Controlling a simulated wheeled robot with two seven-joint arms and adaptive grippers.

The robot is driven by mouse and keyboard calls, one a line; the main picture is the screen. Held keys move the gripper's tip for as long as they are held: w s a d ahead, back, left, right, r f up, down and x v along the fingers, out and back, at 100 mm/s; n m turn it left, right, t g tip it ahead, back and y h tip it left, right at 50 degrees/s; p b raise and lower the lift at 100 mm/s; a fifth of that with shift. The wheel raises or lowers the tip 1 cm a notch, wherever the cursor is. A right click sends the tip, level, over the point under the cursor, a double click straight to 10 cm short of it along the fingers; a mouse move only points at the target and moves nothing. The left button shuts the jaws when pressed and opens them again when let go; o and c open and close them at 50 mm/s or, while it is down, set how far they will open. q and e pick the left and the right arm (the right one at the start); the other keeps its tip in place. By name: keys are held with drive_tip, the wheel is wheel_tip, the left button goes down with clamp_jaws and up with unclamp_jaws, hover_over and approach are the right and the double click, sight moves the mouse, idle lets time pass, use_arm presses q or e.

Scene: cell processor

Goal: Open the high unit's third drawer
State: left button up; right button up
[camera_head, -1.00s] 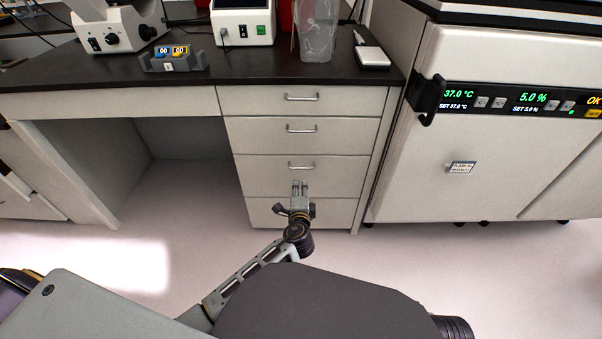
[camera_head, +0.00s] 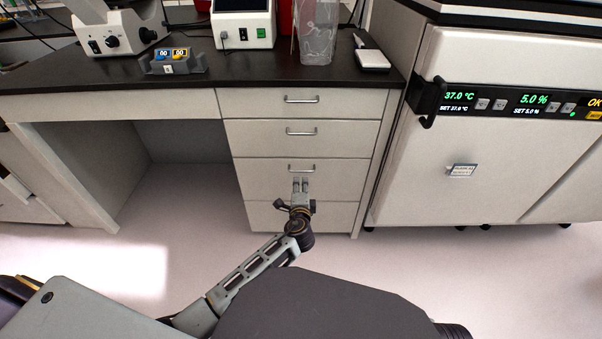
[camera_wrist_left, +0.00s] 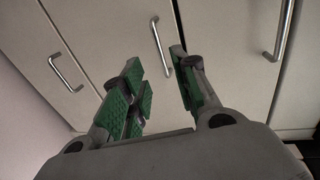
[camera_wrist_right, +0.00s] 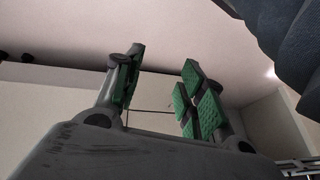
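The high unit (camera_head: 368,180) is a white stack of drawers under the dark bench top. Its third drawer (camera_head: 345,178) is shut, with a silver bar handle (camera_head: 301,167). My left gripper (camera_head: 300,183) is just below this handle in the head view. In the left wrist view the left gripper (camera_wrist_left: 157,75) is open and empty, and a bar handle (camera_wrist_left: 160,45), seemingly the third drawer's, shows ahead between its fingers. Contact cannot be seen. The lowest drawer's handle is hidden behind my gripper. My right gripper (camera_wrist_right: 165,80) is open and empty in the right wrist view.
An incubator (camera_head: 500,170) with a lit panel stands right of the drawers. The knee space (camera_head: 185,150) on the left is open. A microscope (camera_head: 118,28), a small rack (camera_head: 172,62) and a clear container (camera_head: 318,40) stand on the bench top.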

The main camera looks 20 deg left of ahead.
sight(301, 171)
use_arm(q)
drive_tip(key=shift+b+x, duration=1.6)
drive_tip(key=shift+x, duration=3.7)
use_arm(e)
wheel_tip(301, 171, down, 8)
drive_tip(key=a+t+y, duration=0.1)
drive_tip(key=shift+a+m, duration=0.35)
drive_tip(key=shift+m, duration=0.05)
drive_tip(key=shift+w+r, duration=0.1)
drive_tip(key=shift+r, duration=0.15)
use_arm(q)
clamp_jaws()
